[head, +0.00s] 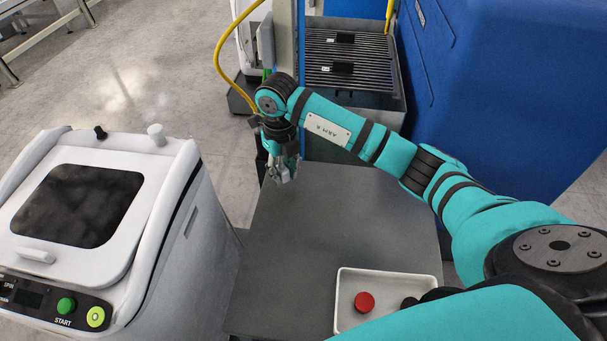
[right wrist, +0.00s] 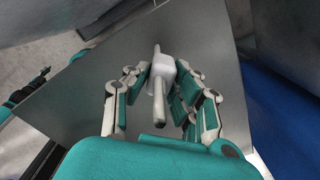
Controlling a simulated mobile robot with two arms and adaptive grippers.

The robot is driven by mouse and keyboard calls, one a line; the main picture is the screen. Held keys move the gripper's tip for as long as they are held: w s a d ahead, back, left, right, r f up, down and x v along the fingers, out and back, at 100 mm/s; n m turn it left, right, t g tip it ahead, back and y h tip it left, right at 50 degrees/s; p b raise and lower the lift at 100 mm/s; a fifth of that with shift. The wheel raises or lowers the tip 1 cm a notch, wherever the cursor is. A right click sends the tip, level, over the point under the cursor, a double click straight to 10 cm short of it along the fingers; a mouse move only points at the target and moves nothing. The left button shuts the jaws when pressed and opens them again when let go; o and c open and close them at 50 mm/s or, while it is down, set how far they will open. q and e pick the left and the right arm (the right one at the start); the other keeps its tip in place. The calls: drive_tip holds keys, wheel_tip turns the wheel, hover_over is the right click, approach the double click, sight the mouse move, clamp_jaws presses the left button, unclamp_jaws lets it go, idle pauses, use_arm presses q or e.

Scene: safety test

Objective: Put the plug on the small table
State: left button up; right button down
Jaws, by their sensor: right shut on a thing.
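My right gripper (head: 283,174) hangs over the far left corner of the small grey table (head: 310,225). In the right wrist view, the right gripper (right wrist: 157,88) is shut on the plug (right wrist: 160,75), a pale block with a rod sticking out at each end. The grey table top (right wrist: 90,95) lies beyond it in that view. The plug seems to be above the table; I cannot tell the gap. In the head view the plug is too small to make out between the fingers. My left gripper is not in view.
A white tray (head: 343,315) with a red round piece (head: 364,301) and a dark piece sits at the table's near right. A white machine (head: 165,215) stands left. A blue cabinet (head: 500,110) and slatted bin (head: 350,75) stand behind. A yellow cable (head: 219,62) runs near my wrist. The table's middle is clear.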

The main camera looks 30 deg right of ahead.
sight(301, 193)
drive_tip(key=shift+s+d+p, duration=0.35)
drive_tip(key=shift+s+d, duration=0.8)
drive_tip(key=shift+d, duration=0.1)
drive_tip(key=shift+s+d+f, duration=0.25)
drive_tip(key=shift+s+d, duration=0.05)
drive_tip(key=shift+d, duration=0.05)
wheel_tip(301, 193, down, 3)
drive_tip(key=shift+p, duration=0.55)
drive_tip(key=shift+f, duration=0.2)
drive_tip(key=shift+f, duration=0.1)
drive_tip(key=c, duration=1.1)
unclamp_jaws()
